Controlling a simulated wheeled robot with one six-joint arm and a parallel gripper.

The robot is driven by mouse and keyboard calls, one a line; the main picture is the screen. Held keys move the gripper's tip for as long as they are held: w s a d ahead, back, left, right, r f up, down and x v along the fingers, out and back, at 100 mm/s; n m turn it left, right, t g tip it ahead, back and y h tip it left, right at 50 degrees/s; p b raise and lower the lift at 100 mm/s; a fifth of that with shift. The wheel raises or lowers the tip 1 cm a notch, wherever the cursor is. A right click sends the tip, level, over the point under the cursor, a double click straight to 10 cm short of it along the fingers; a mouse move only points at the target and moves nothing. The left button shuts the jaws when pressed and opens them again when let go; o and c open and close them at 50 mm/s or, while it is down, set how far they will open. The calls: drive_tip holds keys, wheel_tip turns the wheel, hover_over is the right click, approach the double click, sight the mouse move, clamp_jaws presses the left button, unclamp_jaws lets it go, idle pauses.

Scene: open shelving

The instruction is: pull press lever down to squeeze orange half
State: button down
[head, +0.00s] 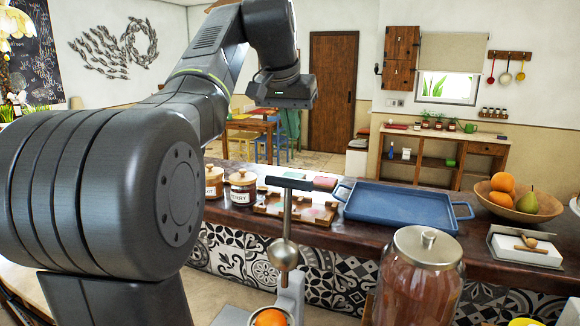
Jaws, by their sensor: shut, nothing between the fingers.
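The press (290,300) stands at the bottom middle, partly cut off by the lower edge. Its lever (290,182) is a dark, roughly level bar at the top of an upright metal rod, with a reddish grip at or near its right end. A round metal press head (283,254) hangs on the rod. The orange half (270,318) sits below it, with a gap between them, and is cut off by the frame. My gripper (285,95) is above the lever, clear of it in the picture. It is shut and empty; its fingertips are hard to make out.
A dark counter (370,238) runs behind the press. It holds labelled jars (242,188), a blue tray (400,206) and a wooden fruit bowl (520,208). A large lidded glass jar (420,280) stands close to the press on its right. The air around the lever looks open.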

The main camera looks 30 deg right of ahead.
wheel_tip(320, 180, down, 10)
drive_tip(key=p, duration=0.1)
drive_tip(key=shift+r, duration=0.25)
idle(0.7)
